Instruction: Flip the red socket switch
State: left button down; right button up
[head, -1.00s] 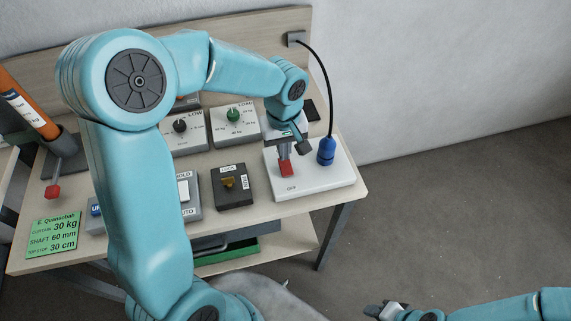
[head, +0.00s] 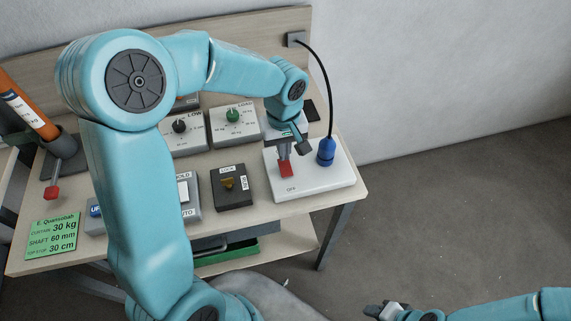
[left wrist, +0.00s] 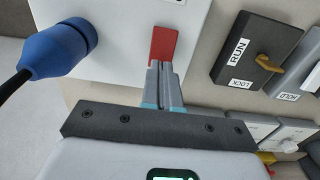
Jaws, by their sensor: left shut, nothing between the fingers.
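The red socket switch (head: 286,169) sits on the white socket box (head: 325,178) at the right end of the bench, beside the printed word OFF. It also shows in the left wrist view (left wrist: 163,44). My left gripper (head: 284,154) is shut and empty, its fingertips at the end of the red switch; the wrist view shows the closed tips (left wrist: 160,66) touching or nearly touching it. A blue plug (head: 326,152) stands in the same box, right of the switch. My right gripper (head: 385,311) is low in the head view, away from the bench; its jaws are unclear.
Left of the socket box is a black RUN/LOCK box (head: 233,190) with a brass key-like knob. Behind are dial boxes, one with a green knob (head: 233,115). A black cable (head: 326,80) rises from the plug to the back panel. A green card (head: 54,233) lies front left.

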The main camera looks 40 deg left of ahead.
pick_arm(q)
jog(key=shift+f+b, duration=0.95)
jog(key=shift+f, duration=0.05)
dwell(0.8)
jog(key=shift+r, duration=0.15)
jog(key=shift+r+p, duration=0.6)
notch_tip(320, 180, up, 2)
jog(key=shift+r+p, duration=0.2)
jog(key=shift+p, duration=0.6)
notch_tip(320, 180, up, 2)
jog(key=shift+r+p, duration=0.1)
jog(key=shift+p, duration=0.65)
jog(key=shift+r+p, duration=0.4)
jog(key=shift+r, duration=0.15)
jog(key=shift+f, duration=0.1)
jog(key=shift+s, duration=0.1)
